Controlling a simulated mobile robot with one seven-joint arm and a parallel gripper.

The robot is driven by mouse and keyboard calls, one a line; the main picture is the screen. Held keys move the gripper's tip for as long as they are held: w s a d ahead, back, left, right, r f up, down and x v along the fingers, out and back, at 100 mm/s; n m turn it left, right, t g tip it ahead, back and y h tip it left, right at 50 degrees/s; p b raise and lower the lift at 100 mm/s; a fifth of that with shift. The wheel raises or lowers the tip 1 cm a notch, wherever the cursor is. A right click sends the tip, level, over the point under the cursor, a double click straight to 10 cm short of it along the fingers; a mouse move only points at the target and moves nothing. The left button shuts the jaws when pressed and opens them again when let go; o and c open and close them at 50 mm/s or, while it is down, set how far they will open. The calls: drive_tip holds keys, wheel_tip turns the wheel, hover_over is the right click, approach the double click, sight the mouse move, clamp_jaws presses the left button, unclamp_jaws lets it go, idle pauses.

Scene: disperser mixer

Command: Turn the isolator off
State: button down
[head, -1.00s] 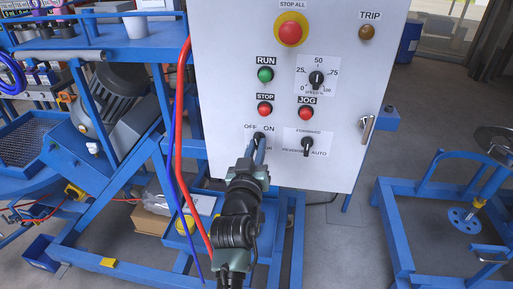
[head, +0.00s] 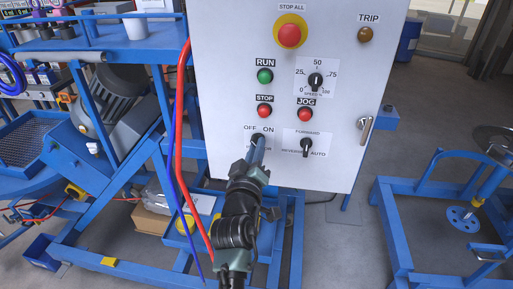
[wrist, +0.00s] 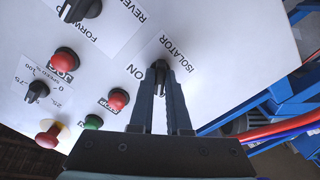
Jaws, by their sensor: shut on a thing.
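The isolator is a small black rotary knob (head: 259,136) on the lower left of the white control panel, between the OFF and ON labels. My gripper (head: 258,144) reaches up to it from below, and its blue-grey fingers cover most of it in the head view. In the wrist view the knob (wrist: 161,74) sits between the tips of my gripper (wrist: 161,80), which is shut on it. The ISOLATOR and ON labels show beside the fingers there. The OFF label is hidden in that view, and I cannot tell exactly where the knob points.
The white panel (head: 230,90) also carries the STOP button (head: 264,110), JOG button (head: 305,114), direction selector (head: 306,147), speed dial (head: 316,82) and a large red stop button (head: 289,36). A red hose (head: 180,130) hangs left of the panel. Blue frames stand on both sides.

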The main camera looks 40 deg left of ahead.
drive_tip(key=c, duration=0.9)
unclamp_jaws()
drive_tip(key=b+v, duration=0.2)
drive_tip(key=v, duration=1.1)
